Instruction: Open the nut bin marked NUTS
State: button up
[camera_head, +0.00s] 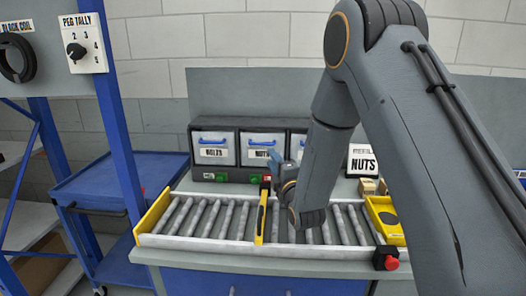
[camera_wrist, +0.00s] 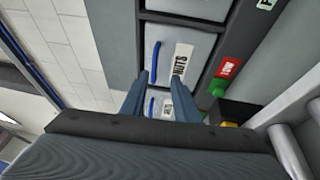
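The NUTS bin (camera_head: 262,150) is the middle drawer-like bin in the dark rack at the back of the bench, with a white front, a label and a blue handle (camera_head: 262,142). It looks closed. In the wrist view, turned sideways, the NUTS bin (camera_wrist: 198,48) lies just past my fingertips, its blue handle (camera_wrist: 155,62) left of the label. My gripper (camera_wrist: 164,80) is open and empty, with the bin to the left of NUTS showing between its fingers.
The BOLTS bin (camera_head: 213,148) is left of NUTS; a third bin (camera_head: 298,142) is partly hidden by my arm. Green buttons (camera_head: 221,177) sit below the bins. A roller conveyor (camera_head: 200,216) with a yellow bar (camera_head: 261,215) runs in front. A yellow tray (camera_head: 388,232) stands right.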

aim_at(263, 147)
jog(key=shift+w+a+r+n+t+y, duration=0.15)
jog(key=shift+a+r+n+t+y, duration=0.15)
jog(key=shift+a+n, duration=0.2)
jog(key=p+x, duration=0.2)
jog(key=x, duration=0.5)
jog(key=shift+w+a, duration=0.1)
jog(key=shift+w, duration=0.1)
jog(key=shift+c, duration=0.3)
grip_shut()
